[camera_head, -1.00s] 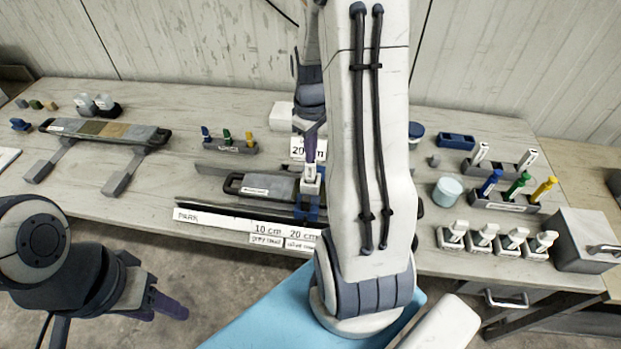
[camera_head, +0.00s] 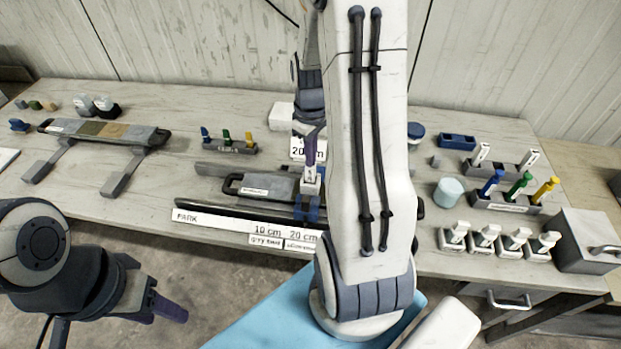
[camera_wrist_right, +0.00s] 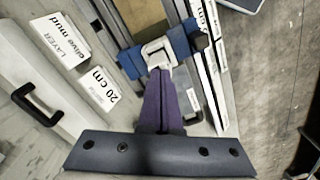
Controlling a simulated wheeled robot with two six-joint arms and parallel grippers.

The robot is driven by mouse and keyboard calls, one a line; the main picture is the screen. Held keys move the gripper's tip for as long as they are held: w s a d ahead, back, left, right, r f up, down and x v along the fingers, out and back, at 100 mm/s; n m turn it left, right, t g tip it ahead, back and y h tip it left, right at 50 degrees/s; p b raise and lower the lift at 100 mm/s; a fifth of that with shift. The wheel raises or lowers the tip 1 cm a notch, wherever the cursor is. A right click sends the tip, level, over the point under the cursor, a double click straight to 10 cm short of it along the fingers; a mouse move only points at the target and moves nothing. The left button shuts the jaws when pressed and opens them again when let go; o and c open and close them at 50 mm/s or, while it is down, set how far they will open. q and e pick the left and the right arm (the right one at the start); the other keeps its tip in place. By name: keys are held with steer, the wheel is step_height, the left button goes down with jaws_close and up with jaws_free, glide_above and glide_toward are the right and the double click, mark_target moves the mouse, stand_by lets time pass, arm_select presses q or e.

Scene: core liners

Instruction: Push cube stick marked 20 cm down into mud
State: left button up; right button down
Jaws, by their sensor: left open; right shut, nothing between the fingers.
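The white cube stick (camera_head: 311,178) stands upright in a blue holder (camera_head: 312,212) on the rail by the 20 cm mark. In the right wrist view its pale top (camera_wrist_right: 158,50) sits amid the blue holder (camera_wrist_right: 131,62). My right gripper (camera_head: 312,150) points down right above the stick, its purple fingers closed and empty. In the wrist view the fingertips (camera_wrist_right: 160,75) appear to meet the stick's top; contact is hard to confirm. My right arm hides part of the rail. My left gripper (camera_head: 168,309) is open, low at the left, away from the table.
Label cards read 20 cm (camera_wrist_right: 98,88) and olive mud (camera_wrist_right: 62,40). A rack of coloured markers (camera_head: 505,202), white bottles (camera_head: 485,236) and a grey box (camera_head: 588,240) stand at the right.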

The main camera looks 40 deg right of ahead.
steer(key=shift+f, duration=0.4)
stand_by(0.3)
step_height(320, 180, up, 7)
steer(key=p, duration=0.6)
steer(key=shift+r, duration=0.1)
stand_by(0.4)
